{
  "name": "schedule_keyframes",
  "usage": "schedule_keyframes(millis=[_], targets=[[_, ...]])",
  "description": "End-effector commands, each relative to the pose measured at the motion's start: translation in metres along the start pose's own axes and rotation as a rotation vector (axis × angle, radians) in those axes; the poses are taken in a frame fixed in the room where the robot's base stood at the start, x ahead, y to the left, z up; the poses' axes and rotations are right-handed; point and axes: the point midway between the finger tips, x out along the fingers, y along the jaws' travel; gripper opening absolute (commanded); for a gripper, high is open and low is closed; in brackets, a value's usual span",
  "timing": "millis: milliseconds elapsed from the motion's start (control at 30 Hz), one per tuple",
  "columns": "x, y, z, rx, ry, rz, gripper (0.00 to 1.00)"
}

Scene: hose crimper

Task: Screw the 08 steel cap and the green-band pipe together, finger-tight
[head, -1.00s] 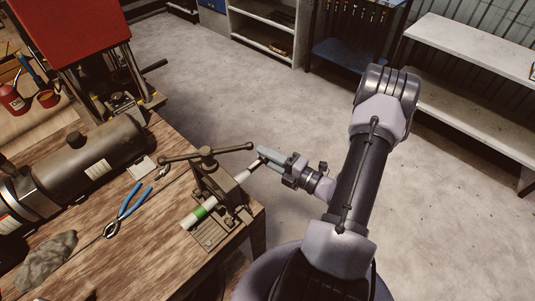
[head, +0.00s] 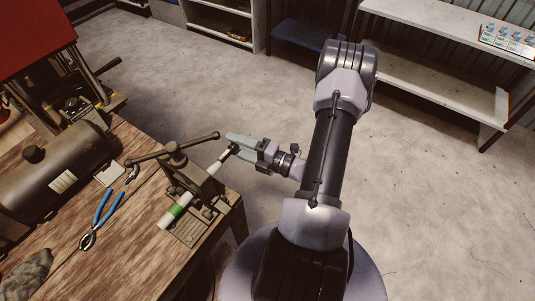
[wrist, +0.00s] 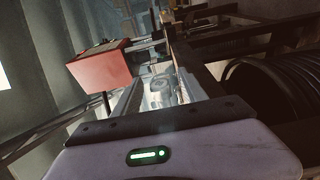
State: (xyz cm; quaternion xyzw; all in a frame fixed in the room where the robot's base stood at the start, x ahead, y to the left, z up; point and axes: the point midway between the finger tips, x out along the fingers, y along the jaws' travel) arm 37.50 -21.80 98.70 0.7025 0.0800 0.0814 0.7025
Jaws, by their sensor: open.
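The green-band pipe (head: 176,211) is clamped in the bench vise (head: 188,172), lying slanted. Its pale far end sticks out past the vise towards my gripper (head: 238,146). A small dark piece at that end, seemingly the steel cap (head: 234,150), sits between or right beside my fingers. My gripper is open there, off the bench edge. In the wrist view a round metal end (wrist: 160,90) shows between the fingers. I cannot read a number on it, nor tell how far it sits on the pipe.
Blue-handled pliers (head: 103,209), a dark tank (head: 58,176) and a grey rag (head: 28,273) lie on the wooden bench left of the vise. The vise handle (head: 165,150) sticks out above it. Shelves (head: 430,75) stand at the back. The floor on the right is clear.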

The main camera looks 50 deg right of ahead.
Motion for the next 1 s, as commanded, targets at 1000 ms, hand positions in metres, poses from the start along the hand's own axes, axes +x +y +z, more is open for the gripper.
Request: schedule_keyframes(millis=[1000], targets=[[-0.166, 0.000, -0.001, 0.000, 0.005, 0.000, 0.41]])
